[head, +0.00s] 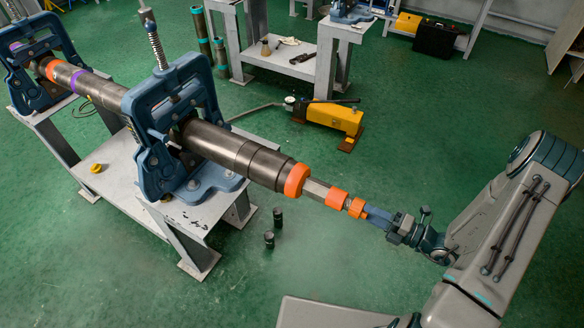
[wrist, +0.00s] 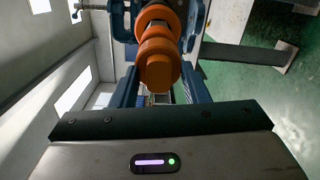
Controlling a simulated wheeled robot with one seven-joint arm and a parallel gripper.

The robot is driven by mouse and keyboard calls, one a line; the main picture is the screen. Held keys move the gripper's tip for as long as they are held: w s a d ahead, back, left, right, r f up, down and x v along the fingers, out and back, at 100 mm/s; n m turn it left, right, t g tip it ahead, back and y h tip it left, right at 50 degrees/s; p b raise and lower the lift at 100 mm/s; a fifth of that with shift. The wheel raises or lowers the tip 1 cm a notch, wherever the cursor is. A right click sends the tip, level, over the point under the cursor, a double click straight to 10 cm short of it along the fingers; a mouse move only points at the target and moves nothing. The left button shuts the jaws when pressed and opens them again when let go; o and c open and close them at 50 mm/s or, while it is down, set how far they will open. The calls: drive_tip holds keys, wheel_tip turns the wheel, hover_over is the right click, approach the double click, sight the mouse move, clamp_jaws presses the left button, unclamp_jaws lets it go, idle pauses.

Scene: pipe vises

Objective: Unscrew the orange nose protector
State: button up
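The orange nose protector (head: 357,208) is the small cap at the near end of the long grey pipe assembly. In the wrist view the nose protector (wrist: 160,68) faces me with its flat round end, and a wider orange ring (wrist: 157,15) shows behind it. My gripper (head: 374,213) is in line with the pipe at this end. In the wrist view my gripper (wrist: 160,75) is open. Its two blue fingers stand left and right of the cap, with the tips beside it. I cannot tell whether the tips touch it.
The pipe (head: 222,147) lies in two blue vises, the nearer vise (head: 180,110) and the farther vise (head: 40,55), on a grey bench (head: 120,185). A yellow pump (head: 333,117) stands behind. The floor around is mostly clear.

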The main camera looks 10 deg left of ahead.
clamp_jaws()
drive_tip(key=shift+s+n+y+b, duration=0.15)
drive_tip(key=shift+n+y+b, duration=0.15)
drive_tip(key=shift+n+b, duration=5.6)
drive_tip(key=n+p, duration=0.2)
drive_tip(key=shift+n, duration=0.4)
drive_tip(key=shift+n+g+b, duration=0.5)
drive_tip(key=shift+n+b, duration=5.4)
drive_tip(key=shift+n, duration=1.5)
